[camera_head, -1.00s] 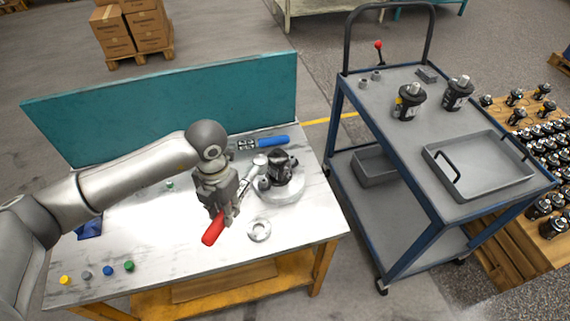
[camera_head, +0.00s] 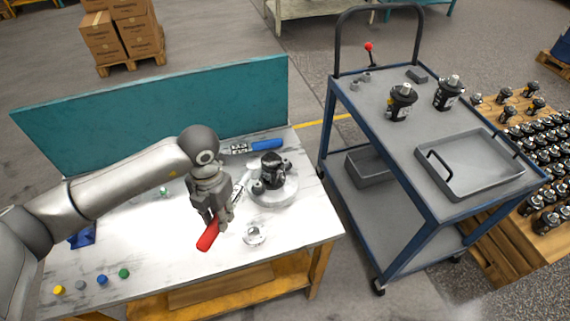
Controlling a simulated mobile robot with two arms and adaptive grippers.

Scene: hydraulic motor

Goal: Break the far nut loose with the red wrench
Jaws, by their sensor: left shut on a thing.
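The red wrench (camera_head: 208,236) is in my left gripper (camera_head: 219,222), its red handle pointing toward the front of the workbench. My left gripper is shut on it, just left of the motor. Part of its metal shaft (camera_head: 238,190) shows beyond the fingers, toward the motor. The black hydraulic motor (camera_head: 271,169) stands upright on a round grey base (camera_head: 274,195). The far nut cannot be made out, and I cannot tell whether the wrench head touches any nut. My right gripper is not in view.
A blue-handled tool (camera_head: 265,145) lies behind the motor. A metal ring (camera_head: 254,235) lies in front of it. Several coloured caps (camera_head: 102,280) sit at the bench's front left. A teal panel (camera_head: 150,115) closes the back. A cart (camera_head: 420,185) stands to the right.

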